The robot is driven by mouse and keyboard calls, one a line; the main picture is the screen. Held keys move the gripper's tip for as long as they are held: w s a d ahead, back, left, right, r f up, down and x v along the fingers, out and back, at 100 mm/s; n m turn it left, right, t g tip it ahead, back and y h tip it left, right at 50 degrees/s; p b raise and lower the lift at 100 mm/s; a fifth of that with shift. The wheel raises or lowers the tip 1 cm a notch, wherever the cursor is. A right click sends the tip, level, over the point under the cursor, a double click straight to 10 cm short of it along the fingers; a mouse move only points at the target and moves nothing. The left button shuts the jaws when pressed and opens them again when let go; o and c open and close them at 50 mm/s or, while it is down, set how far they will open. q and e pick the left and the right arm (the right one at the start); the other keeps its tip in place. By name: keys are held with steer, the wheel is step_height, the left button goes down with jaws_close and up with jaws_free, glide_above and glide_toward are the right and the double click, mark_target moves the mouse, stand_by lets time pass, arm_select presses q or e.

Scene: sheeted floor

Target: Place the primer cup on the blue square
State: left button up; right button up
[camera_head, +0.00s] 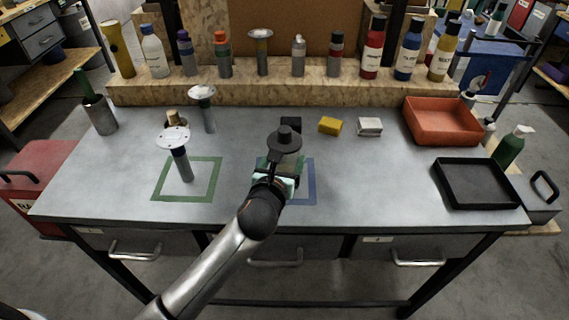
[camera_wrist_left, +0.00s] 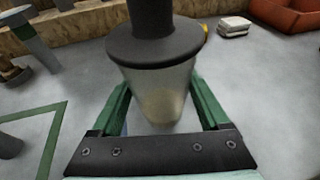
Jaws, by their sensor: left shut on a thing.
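The primer cup (camera_head: 285,142) is a translucent cup with a wide black lid and knob. In the left wrist view the cup (camera_wrist_left: 160,92) stands between green fingers, with pale beige contents showing low in it. My left gripper (camera_head: 279,171) is shut on it. The cup is upright over the area of the blue square (camera_head: 312,184), a taped outline on the grey table. The arm and gripper hide much of that square, mostly its left and middle. I cannot tell whether the cup's base touches the table. My right gripper is in neither view.
A green taped square (camera_head: 158,179) lies to the left, with a white-topped post (camera_head: 181,160) standing in it. A yellow block (camera_head: 330,125) and a white block (camera_head: 369,126) lie behind. An orange bin (camera_head: 443,128) and black tray (camera_head: 478,202) are right. The table between is clear.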

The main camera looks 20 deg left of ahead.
arm_select(q)
steer(key=shift+f, duration=0.25)
steer(key=shift+f, duration=0.1)
steer(key=o, duration=1.2)
